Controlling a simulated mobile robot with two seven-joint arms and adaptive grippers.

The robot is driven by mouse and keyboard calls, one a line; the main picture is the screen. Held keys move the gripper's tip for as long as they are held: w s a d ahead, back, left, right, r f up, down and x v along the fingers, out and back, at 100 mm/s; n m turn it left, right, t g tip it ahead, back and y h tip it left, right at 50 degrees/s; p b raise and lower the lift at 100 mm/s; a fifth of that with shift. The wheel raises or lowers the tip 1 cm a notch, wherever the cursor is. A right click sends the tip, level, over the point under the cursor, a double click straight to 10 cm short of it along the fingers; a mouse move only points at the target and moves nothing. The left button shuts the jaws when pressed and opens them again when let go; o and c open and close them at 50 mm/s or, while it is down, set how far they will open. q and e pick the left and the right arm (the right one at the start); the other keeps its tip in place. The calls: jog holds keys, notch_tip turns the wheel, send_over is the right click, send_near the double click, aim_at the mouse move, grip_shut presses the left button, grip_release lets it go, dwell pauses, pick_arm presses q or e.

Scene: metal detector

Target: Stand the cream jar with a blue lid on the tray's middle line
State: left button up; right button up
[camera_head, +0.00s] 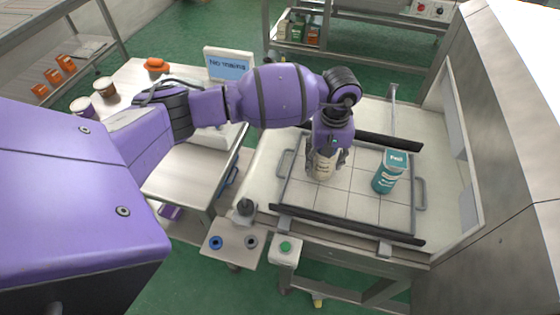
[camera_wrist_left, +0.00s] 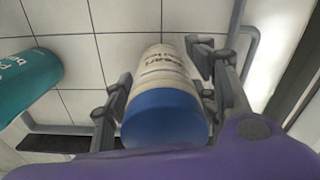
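My left gripper (camera_head: 325,155) is above the jar with a finger on each side. In the left wrist view the fingers (camera_wrist_left: 158,85) flank the jar closely; whether both press on it is unclear. The tray (camera_head: 349,206) has a pale floor with grid lines and grey handles. My right gripper is not in view.
A teal jar (camera_head: 389,172) stands on the tray's right part and shows at the left of the wrist view (camera_wrist_left: 28,80). Dark rails (camera_head: 345,226) run along the tray's front and back. The tray's front middle is clear.

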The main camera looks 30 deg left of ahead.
pick_arm(q)
jog(key=shift+w+r, duration=0.1)
jog(key=shift+r, duration=0.05)
notch_tip(320, 180, up, 12)
jog(key=shift+r, duration=0.15)
dwell(0.4)
jog(key=shift+d, duration=0.1)
